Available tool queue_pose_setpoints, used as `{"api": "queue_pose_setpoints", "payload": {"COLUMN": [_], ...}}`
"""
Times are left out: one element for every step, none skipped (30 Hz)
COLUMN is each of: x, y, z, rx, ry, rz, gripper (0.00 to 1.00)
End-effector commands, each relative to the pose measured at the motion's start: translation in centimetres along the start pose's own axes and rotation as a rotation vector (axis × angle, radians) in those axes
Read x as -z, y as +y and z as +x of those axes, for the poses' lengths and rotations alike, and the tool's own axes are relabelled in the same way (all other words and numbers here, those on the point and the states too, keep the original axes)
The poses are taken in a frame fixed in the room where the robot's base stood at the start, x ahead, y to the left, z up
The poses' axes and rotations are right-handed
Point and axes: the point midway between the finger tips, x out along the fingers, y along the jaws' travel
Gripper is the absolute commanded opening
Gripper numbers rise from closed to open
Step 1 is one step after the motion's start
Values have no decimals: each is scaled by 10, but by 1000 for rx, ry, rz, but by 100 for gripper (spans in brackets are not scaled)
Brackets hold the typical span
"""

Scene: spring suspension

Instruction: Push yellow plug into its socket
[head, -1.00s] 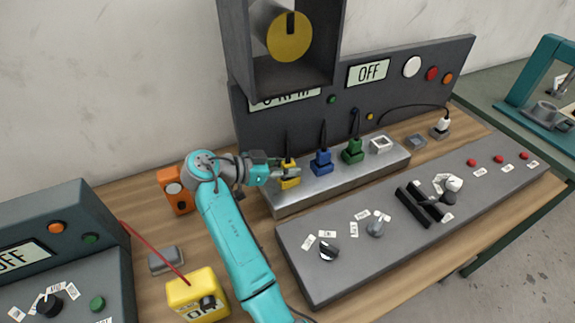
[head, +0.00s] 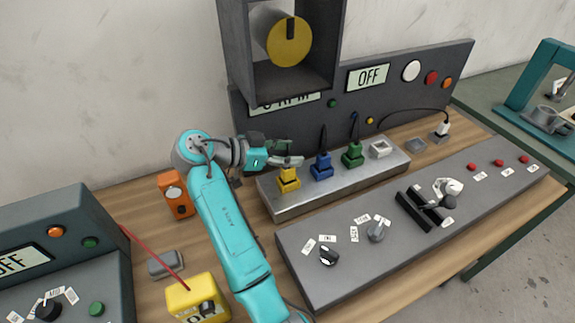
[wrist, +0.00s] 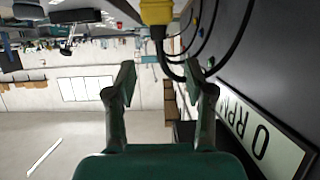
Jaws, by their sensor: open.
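The yellow plug (head: 289,176) sits upright at the left end of the grey metal socket block (head: 345,184), with its yellow base below. Whether it is fully seated cannot be told. My gripper (head: 296,154) is open, just above and behind the yellow plug, with its fingers pointing right. In the wrist view the plug (wrist: 157,12) shows at the top edge with a black cable, outside the space between my open fingers (wrist: 160,85). Nothing is held between the fingers.
A blue plug (head: 321,165) and a green plug (head: 353,154) stand to the right on the block, then a white socket (head: 380,148). A dark panel (head: 400,90) rises behind. A control board (head: 400,225) with knobs lies in front.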

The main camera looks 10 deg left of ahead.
Motion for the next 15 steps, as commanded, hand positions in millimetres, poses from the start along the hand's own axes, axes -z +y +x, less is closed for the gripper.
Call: {"api": "queue_pose_setpoints", "payload": {"x": [8,12,16,19,22,24,26,27,29,29,30,30,30,30,30], "y": [0,0,0,0,0,0,0,0,0,0,0,0,0,0,0], "z": [-3,-5,-7,-8,-9,-10,-11,-11,-12,-12,-12,-12,-12,-12,-12], "rx": [1,1,1,1,1,1,1,1,1,1,1,1,0,0,0], "ry": [0,0,0,0,0,0,-1,-1,-1,-1,-1,0,0,0,0], "rz": [2,2,2,2,1,1,1,1,1,0,0,0,0,0,0], "gripper": [53,53,53,53,53,53,53,53,53,53,53,53,53,53,53]}}
